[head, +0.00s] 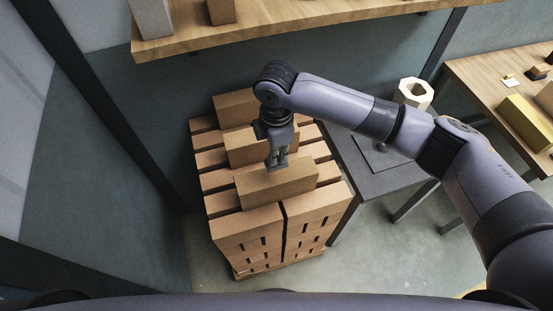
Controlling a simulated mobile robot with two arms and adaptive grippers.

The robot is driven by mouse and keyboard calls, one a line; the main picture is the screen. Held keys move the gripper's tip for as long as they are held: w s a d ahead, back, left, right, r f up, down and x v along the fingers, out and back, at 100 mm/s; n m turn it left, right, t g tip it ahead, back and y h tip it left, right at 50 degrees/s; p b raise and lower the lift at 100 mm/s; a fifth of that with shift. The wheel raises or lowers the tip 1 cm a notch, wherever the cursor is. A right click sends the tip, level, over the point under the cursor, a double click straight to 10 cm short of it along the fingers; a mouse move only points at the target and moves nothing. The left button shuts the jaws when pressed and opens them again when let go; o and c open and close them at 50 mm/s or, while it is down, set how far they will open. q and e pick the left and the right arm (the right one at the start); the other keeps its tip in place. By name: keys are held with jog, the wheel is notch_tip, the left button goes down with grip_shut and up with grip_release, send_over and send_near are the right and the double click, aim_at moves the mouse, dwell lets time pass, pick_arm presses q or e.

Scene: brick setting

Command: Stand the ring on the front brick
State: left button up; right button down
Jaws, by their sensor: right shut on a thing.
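The ring (413,93) is a cream, thick-walled hexagonal piece with a hole. It stands at the back of a dark grey table to the right of the brick stack. The front brick (283,190) is a long tan block lying crosswise on top of the stack, near its front edge. My right gripper (276,165) reaches down from above and is shut on this brick at its top, near the middle. The fingertips partly hide the brick's upper edge. My left gripper is out of view.
The brick stack (246,224) stands on a low pallet, with more loose bricks on top behind the front one. The grey table (395,180) is mostly clear. A wooden shelf (290,28) runs behind; a wooden bench (490,72) with blocks stands at right.

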aim_at(279, 166)
jog(key=shift+f, duration=0.7)
notch_tip(279, 166, down, 3)
jog(key=shift+f+p, duration=0.2)
jog(key=shift+p, duration=0.3)
jog(key=shift+f, duration=0.15)
jog(key=c, duration=1.7)
grip_release()
